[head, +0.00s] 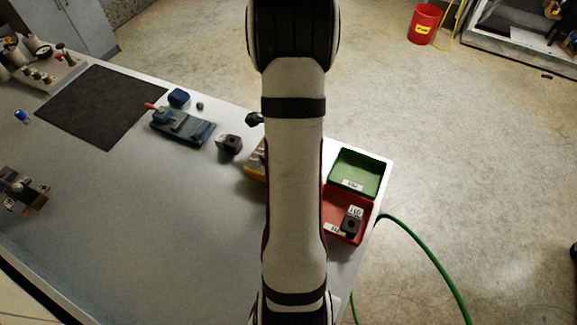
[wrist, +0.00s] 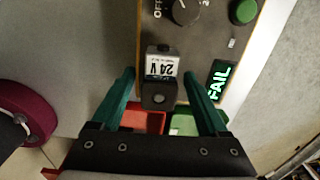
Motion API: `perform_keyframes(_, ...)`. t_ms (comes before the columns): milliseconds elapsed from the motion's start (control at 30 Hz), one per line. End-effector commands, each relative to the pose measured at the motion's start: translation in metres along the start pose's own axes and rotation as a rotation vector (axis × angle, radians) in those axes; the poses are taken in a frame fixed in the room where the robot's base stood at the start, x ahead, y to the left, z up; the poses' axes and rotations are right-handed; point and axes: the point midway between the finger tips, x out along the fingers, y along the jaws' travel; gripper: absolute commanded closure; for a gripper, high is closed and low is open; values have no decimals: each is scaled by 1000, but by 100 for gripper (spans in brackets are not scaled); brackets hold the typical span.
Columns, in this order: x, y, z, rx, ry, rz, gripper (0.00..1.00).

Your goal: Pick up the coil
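A black coil (wrist: 160,95) with a white "24 V" label shows in the wrist view, in front of the test box's dark panel. My gripper (wrist: 158,72) has its two green fingers on either side of it. A gap shows between each finger and the coil, so the gripper is open. Whether the coil rests on the panel is unclear. In the head view my arm hides the gripper and this coil. Another black coil (head: 351,223) with a white label sits in the red bin (head: 333,233). A dark block (head: 229,144) stands on the bench.
The test box (wrist: 205,42) has a knob (wrist: 186,11), a green button (wrist: 243,12) and a lit "FAIL" sign (wrist: 218,81). A green bin (head: 372,177) adjoins the red bin at the bench's right edge. A blue-grey fixture (head: 183,128) and dark mat (head: 100,103) lie left.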

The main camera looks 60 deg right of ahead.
Motion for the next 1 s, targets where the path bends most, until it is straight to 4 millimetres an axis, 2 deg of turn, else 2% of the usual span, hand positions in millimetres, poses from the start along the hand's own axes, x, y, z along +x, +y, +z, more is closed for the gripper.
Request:
perform_keyframes(33,0,0,0,0,0,0,34)
perform_keyframes(67,0,0,0,0,0,0,40)
perform_keyframes(400,0,0,0,0,0,0,100)
perform_keyframes(767,-3,0,0,0,-1,-1,100)
perform_keyframes(867,-14,-1,0,1,-2,-2,100)
perform_keyframes(1000,-41,-1,1,0,-3,-5,100)
